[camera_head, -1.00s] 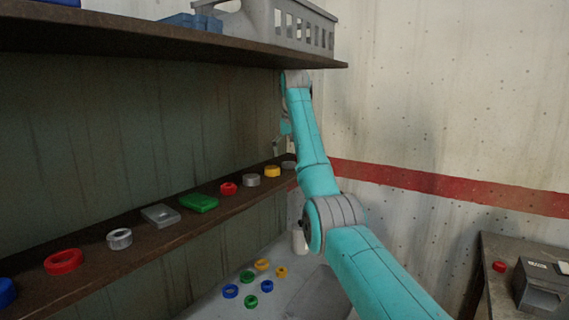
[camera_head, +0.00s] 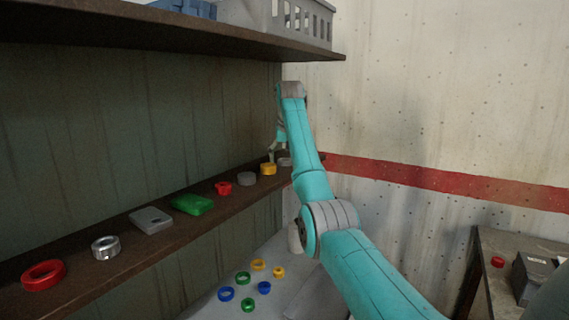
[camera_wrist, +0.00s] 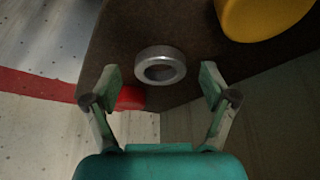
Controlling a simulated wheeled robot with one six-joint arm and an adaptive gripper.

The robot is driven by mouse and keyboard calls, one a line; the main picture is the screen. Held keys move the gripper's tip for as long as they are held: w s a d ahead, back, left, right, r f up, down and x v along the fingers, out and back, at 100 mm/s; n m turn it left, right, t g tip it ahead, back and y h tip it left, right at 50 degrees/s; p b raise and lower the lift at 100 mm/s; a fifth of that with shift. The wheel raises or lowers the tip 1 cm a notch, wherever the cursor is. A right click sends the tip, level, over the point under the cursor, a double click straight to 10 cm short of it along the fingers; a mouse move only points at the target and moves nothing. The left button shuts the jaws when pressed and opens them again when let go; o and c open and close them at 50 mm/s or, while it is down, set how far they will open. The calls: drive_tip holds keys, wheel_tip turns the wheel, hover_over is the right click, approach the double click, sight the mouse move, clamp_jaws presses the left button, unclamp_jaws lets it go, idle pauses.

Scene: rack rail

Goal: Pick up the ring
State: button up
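A grey metal ring (camera_wrist: 160,66) lies flat on the dark shelf near its edge, in the upper middle of the wrist view. It also shows at the far end of the shelf in the head view (camera_head: 285,162). My gripper (camera_wrist: 161,78) is open, with one finger on each side in the picture and nothing held. The ring appears beyond the fingertips, roughly centred between them; I cannot tell the exact gap. In the head view my gripper (camera_head: 271,154) is small and hangs just above the far end of the shelf.
A yellow round piece (camera_wrist: 262,14) stands close by the ring; it also shows in the head view (camera_head: 268,169). Other rings and blocks, such as a green block (camera_head: 192,204), line the shelf (camera_head: 130,262). An upper shelf (camera_head: 180,32) overhangs. Several small rings lie below.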

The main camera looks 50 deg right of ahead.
drive_tip(key=c, duration=1.2)
drive_tip(key=shift+r, duration=0.2)
